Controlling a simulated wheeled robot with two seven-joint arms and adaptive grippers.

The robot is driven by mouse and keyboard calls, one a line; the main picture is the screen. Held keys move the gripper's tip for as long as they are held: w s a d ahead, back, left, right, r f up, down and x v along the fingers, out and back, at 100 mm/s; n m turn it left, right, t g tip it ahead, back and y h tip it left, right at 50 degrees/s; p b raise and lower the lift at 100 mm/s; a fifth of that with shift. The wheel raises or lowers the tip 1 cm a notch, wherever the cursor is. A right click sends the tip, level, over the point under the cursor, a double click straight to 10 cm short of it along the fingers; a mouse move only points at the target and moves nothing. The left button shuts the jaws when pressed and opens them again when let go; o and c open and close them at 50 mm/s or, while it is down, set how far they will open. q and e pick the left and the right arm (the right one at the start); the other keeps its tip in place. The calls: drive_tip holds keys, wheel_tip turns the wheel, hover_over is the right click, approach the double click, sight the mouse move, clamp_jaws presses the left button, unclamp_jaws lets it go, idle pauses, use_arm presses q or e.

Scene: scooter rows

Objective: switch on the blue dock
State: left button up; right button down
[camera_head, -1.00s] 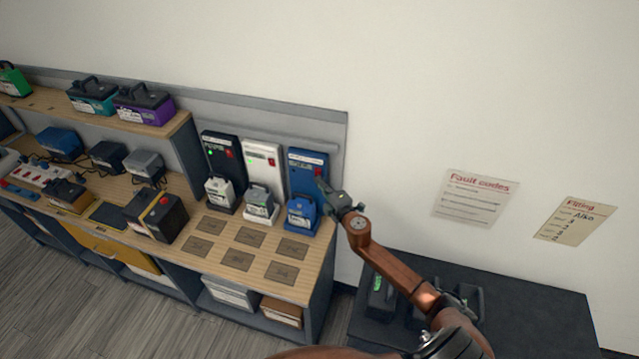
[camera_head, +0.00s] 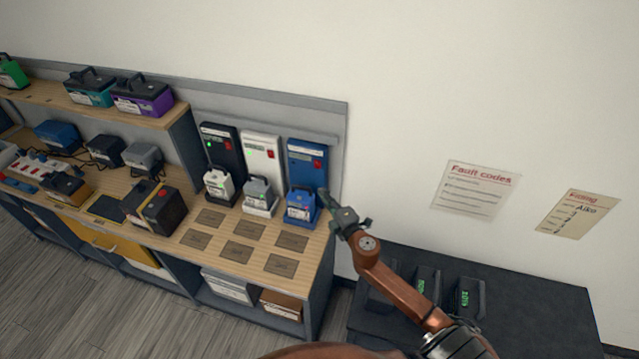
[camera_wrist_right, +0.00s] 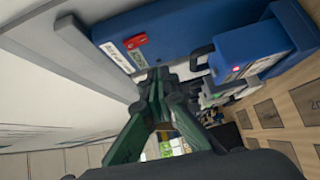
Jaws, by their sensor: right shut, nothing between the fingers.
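The blue dock (camera_head: 307,157) stands against the back panel at the right end of a row of three docks. Its red switch (camera_head: 317,163) is on its front, and it shows up close in the wrist view (camera_wrist_right: 137,40). A blue battery (camera_head: 301,208) sits at the foot of the dock; a small reddish light shows on it in the wrist view. I see no green light on the blue dock. My right gripper (camera_head: 325,196) is shut and empty, below the switch and just right of the battery. My left gripper is out of view.
A black dock (camera_head: 221,146) with a green light and a white dock (camera_head: 261,156) stand to the left, each with a battery. Dark square pads (camera_head: 237,251) lie in front on the bench. A dark table (camera_head: 530,300) at right holds several black units.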

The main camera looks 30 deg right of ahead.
drive_tip(key=s, duration=0.4)
drive_tip(key=shift+a+f, duration=0.15)
drive_tip(key=shift+f, duration=0.1)
idle(0.3)
